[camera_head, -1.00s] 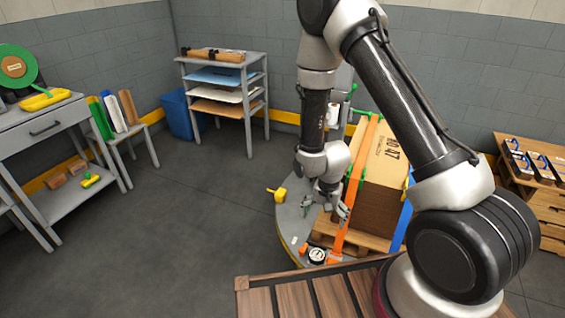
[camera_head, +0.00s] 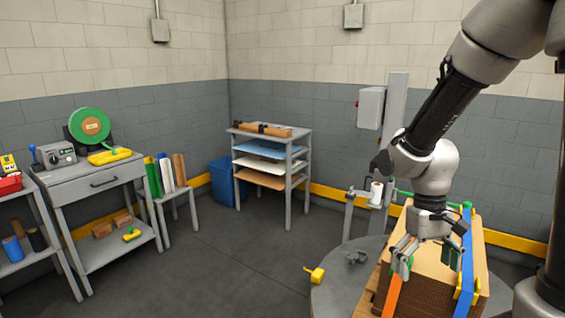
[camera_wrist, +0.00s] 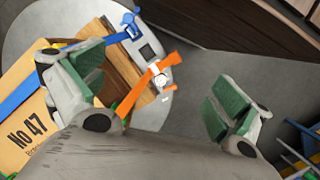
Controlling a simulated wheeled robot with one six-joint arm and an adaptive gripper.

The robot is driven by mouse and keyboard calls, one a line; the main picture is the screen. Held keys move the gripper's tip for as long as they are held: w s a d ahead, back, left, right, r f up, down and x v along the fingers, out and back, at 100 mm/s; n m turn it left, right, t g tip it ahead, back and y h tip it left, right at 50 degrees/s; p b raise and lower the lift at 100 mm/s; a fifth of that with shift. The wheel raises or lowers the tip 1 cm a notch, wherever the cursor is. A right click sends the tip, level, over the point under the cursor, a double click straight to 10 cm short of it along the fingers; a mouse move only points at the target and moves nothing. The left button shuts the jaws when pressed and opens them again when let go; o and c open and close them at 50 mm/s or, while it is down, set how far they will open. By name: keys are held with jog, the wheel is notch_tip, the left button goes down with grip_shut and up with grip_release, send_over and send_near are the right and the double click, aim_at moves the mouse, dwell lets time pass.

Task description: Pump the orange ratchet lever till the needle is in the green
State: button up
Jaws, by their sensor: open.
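In the wrist view, the orange ratchet lever (camera_wrist: 166,62) sits beside a small white round gauge (camera_wrist: 160,81) at the end of the orange strap. The gauge is too small to read its needle or green zone. My gripper (camera_wrist: 153,92) is open and empty, its green pads wide apart, with the lever and gauge seen in the gap between them, apart from both fingers. In the head view, my gripper (camera_head: 428,262) hangs by the near top of the cardboard box, close to the orange strap (camera_head: 392,297). The lever and gauge are outside the head view.
The cardboard box (camera_wrist: 30,130) also carries a blue strap (camera_head: 463,265), with a blue ratchet (camera_wrist: 132,24) on the pallet side. A grey post (camera_head: 396,100) stands behind. Floor to the left is clear.

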jog(key=s+d+r+t, duration=0.2)
jog(key=s+r+t, duration=0.1)
jog(key=r, duration=0.5)
jog(key=s+d+r+m+t, duration=0.1)
jog(key=s+d+r+t, duration=0.2)
jog(key=r, duration=0.6)
jog(key=shift+s+d+r+t+y, duration=0.15)
jog(key=shift+s+r+t+y, duration=0.15)
jog(key=shift+s+t, duration=0.3)
